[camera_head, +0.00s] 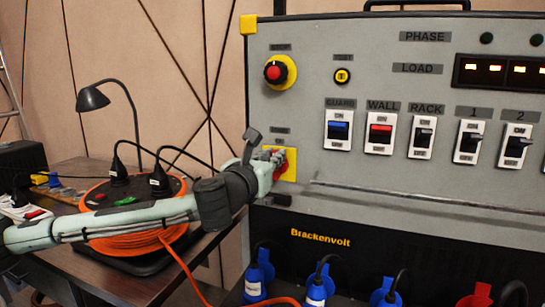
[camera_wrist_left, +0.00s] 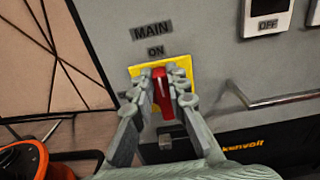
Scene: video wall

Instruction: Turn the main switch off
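The main switch is a red rotary knob (camera_wrist_left: 163,95) on a yellow plate (camera_wrist_left: 133,71), under the labels MAIN and ON in the left wrist view. Its handle stands about upright, with a pale mark near the top, toward ON. My left gripper (camera_wrist_left: 164,82) has one finger on each side of the handle, close against it, and appears shut on it. In the head view, the left gripper (camera_head: 272,160) covers most of the knob, and the yellow plate (camera_head: 291,164) shows behind it. My right gripper is not in view.
A red button on a yellow ring (camera_head: 279,72) sits above the main switch. A row of switches (camera_head: 380,133) runs to the right. A metal rail (camera_head: 400,200) crosses below. An orange cable reel (camera_head: 130,242) and a black lamp (camera_head: 93,98) stand on the table at left.

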